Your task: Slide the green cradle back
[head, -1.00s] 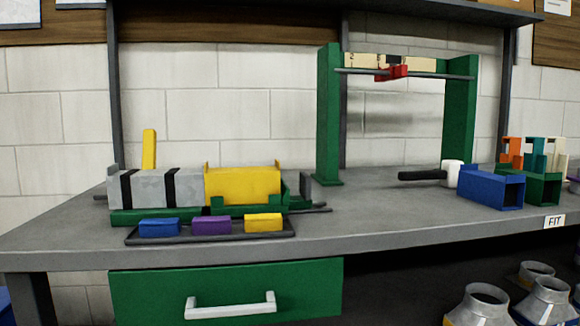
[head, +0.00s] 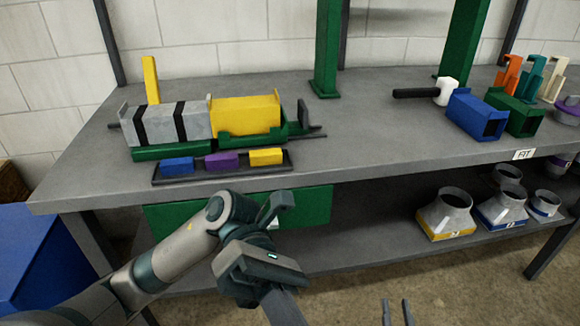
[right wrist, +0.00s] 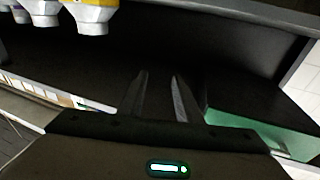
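The green cradle (head: 252,139) sits on the grey bench at the left, with a yellow block (head: 245,114) resting in it. It stands beside a grey block with two black bands (head: 165,122), which lies over another green piece (head: 172,152). My left gripper (head: 265,265) is in front of the bench, below the cradle and apart from it; its fingers do not show clearly. My right gripper (head: 396,312) shows only as two separated fingertips at the bottom edge, far from the cradle. In the right wrist view its fingers (right wrist: 158,98) are apart with nothing between them.
A dark tray (head: 222,172) with blue, purple and yellow blocks lies in front of the cradle. A green drawer (head: 310,205) is under the bench top. The bench middle is clear.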

